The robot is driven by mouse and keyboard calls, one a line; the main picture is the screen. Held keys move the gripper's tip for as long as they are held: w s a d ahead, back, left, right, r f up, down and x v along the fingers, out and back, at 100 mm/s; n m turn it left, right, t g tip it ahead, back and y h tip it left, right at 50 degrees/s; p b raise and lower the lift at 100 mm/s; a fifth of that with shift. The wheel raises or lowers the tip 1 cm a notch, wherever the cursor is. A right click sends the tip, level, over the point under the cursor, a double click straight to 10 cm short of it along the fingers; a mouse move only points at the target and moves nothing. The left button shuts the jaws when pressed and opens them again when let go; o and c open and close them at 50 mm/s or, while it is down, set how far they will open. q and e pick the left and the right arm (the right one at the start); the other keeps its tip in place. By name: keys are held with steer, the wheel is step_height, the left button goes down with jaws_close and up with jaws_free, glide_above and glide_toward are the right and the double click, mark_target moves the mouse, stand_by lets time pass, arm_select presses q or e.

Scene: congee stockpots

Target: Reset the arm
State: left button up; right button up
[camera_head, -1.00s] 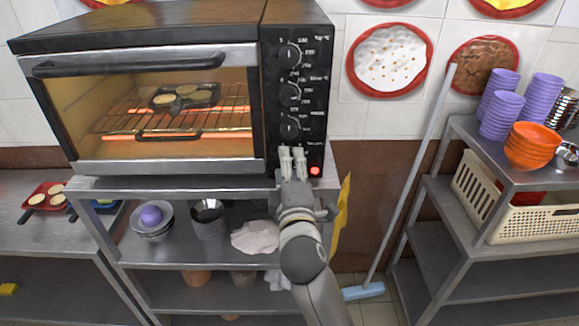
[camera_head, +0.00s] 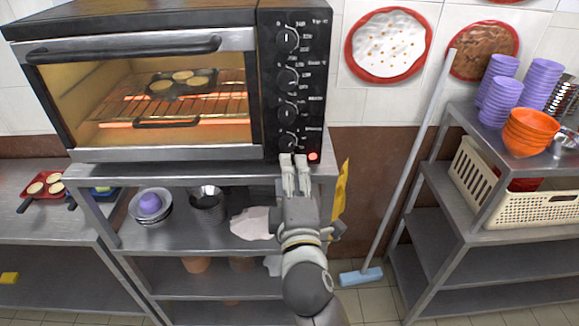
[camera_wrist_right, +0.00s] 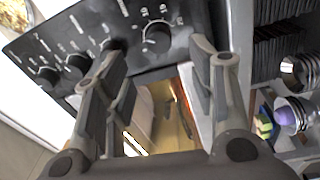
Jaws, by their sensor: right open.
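My right gripper (camera_head: 294,176) is in front of the lower right of the black toaster oven (camera_head: 291,25), just below its lowest knob. Its two fingers point up toward the control panel and look empty. In the right wrist view the fingers (camera_wrist_right: 160,85) are apart, with the oven knobs (camera_wrist_right: 157,37) beyond them and nothing held between them. The oven is shut and glows orange inside. A dark pan with several round pale pieces (camera_head: 181,84) sits on its rack. A red light (camera_head: 313,156) is lit on the panel. My left gripper is not in view.
The oven stands on a metal shelf unit (camera_head: 126,171) holding bowls (camera_head: 151,206), metal cups (camera_head: 207,203) and a pale cloth (camera_head: 252,223). A broom (camera_head: 408,165) leans at right, beside a rack with a cream basket (camera_head: 520,207). A yellow cloth (camera_head: 341,200) hangs near my arm.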

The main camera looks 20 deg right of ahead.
steer(key=shift+s, duration=0.1)
stand_by(0.4)
